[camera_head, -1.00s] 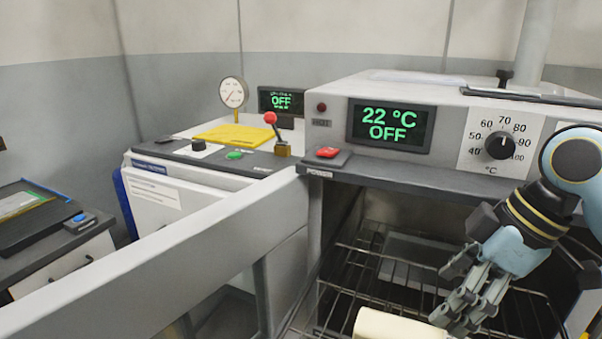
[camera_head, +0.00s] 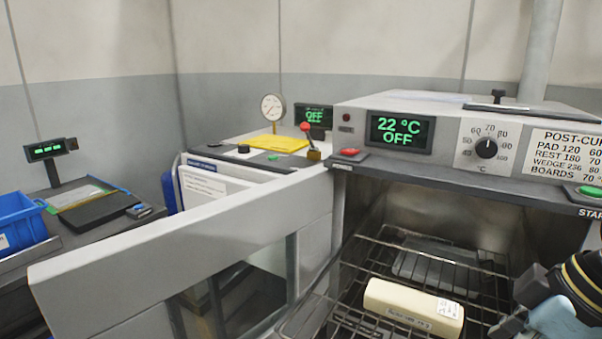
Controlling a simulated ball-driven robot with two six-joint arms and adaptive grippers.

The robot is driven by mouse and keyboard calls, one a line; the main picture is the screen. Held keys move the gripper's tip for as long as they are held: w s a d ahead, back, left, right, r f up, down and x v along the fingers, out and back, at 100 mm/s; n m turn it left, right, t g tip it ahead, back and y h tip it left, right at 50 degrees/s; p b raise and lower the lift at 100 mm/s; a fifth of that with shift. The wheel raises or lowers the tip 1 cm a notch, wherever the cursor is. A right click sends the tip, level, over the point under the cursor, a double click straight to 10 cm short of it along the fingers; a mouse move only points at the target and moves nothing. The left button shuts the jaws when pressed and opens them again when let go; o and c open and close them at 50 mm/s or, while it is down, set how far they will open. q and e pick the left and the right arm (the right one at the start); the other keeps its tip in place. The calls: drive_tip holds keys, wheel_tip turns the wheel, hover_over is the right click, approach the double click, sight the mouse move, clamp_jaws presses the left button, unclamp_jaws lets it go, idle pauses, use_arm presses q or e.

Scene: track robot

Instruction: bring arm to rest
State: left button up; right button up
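My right gripper (camera_head: 518,325) is in the lower right corner of the head view, partly cut off by the frame's bottom edge. It is to the right of a cream block with white labels (camera_head: 413,308) and apart from it. I cannot tell how far its fingers are open. The block lies on the wire rack (camera_head: 345,262) inside the oven (camera_head: 455,107). A grey flat piece (camera_head: 437,268) lies behind the block. My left gripper is not in view.
The oven's open door (camera_head: 165,245) stretches across the front left. The display (camera_head: 399,132) reads 22 °C OFF. A red power button (camera_head: 350,153) and green start button (camera_head: 590,191) are on the front. A scale (camera_head: 95,208) and blue bin (camera_head: 18,222) stand at left.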

drive_tip(key=s+d+f+m+t+h, duration=0.1)
drive_tip(key=s+f+m+h, duration=0.1)
drive_tip(key=s+m, duration=0.4)
drive_tip(key=s+d+f+m+h, duration=0.2)
drive_tip(key=s+m, duration=0.1)
drive_tip(key=s, duration=0.5)
wheel_tip(320, 180, down, 33)
drive_tip(key=s+d+g+b, duration=0.1)
drive_tip(key=s+d+b, duration=0.1)
drive_tip(key=b, duration=0.5)
use_arm(q)
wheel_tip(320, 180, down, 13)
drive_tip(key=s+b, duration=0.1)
drive_tip(key=b, duration=0.5)
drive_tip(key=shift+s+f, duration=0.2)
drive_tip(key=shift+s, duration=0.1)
use_arm(e)
drive_tip(key=s+d+f+g, duration=0.1)
drive_tip(key=s+f, duration=1.7)
drive_tip(key=f, duration=0.4)
drive_tip(key=shift+s+m+g, duration=0.3)
drive_tip(key=shift+d, duration=0.1)
